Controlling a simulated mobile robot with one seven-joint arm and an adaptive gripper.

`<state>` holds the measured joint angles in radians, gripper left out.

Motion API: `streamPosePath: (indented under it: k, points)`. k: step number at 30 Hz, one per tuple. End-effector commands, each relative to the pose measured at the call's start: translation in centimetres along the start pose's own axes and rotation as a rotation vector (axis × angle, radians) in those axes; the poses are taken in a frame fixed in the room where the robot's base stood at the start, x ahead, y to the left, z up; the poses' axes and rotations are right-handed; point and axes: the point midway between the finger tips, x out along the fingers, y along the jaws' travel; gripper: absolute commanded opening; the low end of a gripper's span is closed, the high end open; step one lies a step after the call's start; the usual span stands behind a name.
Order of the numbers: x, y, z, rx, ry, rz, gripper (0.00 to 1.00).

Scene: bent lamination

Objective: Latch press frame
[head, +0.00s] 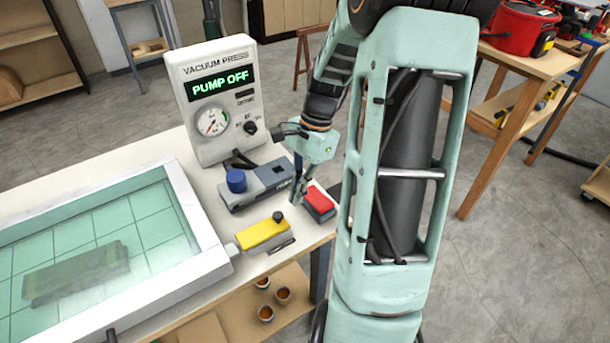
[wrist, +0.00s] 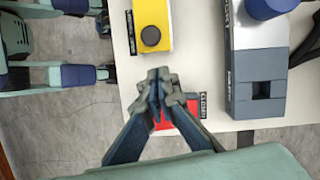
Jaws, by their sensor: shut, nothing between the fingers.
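The press frame (head: 188,215) is a white border around a greenish clear sheet and lies flat on the table at the left of the head view. A yellow latch block (head: 262,236) with a black knob sits at its right edge; it also shows in the wrist view (wrist: 152,14). My gripper (head: 298,198) is shut and empty over the table, beside a red block (head: 319,204). In the wrist view the closed fingertips (wrist: 160,82) cover part of the red block (wrist: 184,118) and a label that seems to read "CLOSED".
A grey-blue block (head: 262,183) with a blue knob stands behind the yellow block. The vacuum press console (head: 214,122) reads "PUMP OFF". A dim flat piece (head: 75,275) lies under the clear sheet. Several small cups (head: 282,295) stand on the lower shelf. The table's edge is close to the red block.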

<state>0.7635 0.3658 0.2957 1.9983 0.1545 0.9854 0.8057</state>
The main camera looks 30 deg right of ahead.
Motion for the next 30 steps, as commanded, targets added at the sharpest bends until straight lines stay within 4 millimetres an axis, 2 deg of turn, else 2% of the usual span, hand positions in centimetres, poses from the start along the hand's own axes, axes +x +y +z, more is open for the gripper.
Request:
streamPosePath:
  k: [6,20,27,30]
  points:
    - [0.9,0.0,2.0,-0.001,0.001,-0.001,0.00]
    - [1.2,-0.1,2.6,-0.001,0.002,-0.001,0.00]
    - [2.1,-0.6,5.6,-0.003,0.002,0.000,0.00]
    - [2.3,-0.7,6.2,-0.001,0.002,-0.001,0.00]
